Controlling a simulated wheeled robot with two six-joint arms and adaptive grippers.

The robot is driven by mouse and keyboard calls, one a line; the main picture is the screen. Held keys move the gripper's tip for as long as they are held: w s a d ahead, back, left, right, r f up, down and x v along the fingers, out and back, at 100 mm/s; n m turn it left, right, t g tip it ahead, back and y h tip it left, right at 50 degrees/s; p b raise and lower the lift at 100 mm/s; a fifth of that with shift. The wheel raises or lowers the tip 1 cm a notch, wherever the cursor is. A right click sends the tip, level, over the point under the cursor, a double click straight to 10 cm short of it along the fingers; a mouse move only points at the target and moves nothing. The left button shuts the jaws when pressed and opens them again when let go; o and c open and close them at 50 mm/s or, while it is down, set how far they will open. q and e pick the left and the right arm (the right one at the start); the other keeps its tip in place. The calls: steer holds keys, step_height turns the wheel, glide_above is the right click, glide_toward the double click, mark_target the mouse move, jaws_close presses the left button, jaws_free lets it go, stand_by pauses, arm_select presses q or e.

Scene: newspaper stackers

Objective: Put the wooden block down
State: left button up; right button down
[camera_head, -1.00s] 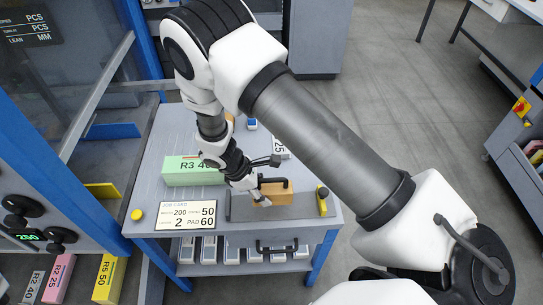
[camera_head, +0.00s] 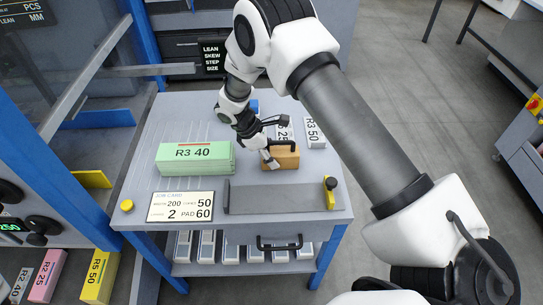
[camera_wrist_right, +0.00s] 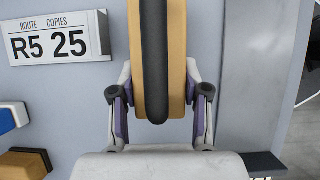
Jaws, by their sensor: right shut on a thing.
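The wooden block (camera_head: 285,162) is light tan with a black handle (camera_head: 282,144) along its top. In the head view it is over the table's right half, just behind the grey metal plate (camera_head: 275,198). My right gripper (camera_head: 271,163) is shut on the block. In the wrist view the fingers (camera_wrist_right: 160,108) sit on both sides of the block (camera_wrist_right: 178,60), and the dark handle runs down its middle. I cannot tell whether the block touches the tabletop. My left gripper is not in view.
A green R3 40 stack (camera_head: 195,158) lies left of the block and a job card (camera_head: 180,207) in front of it. White route cards (camera_head: 315,133) stand behind the block. Bare tabletop (camera_head: 325,165) lies to the right.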

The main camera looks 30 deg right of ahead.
steer(key=c, duration=0.6)
jaws_free()
steer(key=shift+o, duration=0.2)
steer(key=v, duration=1.2)
steer(key=shift+b, duration=0.35)
steer(key=shift+a, duration=0.15)
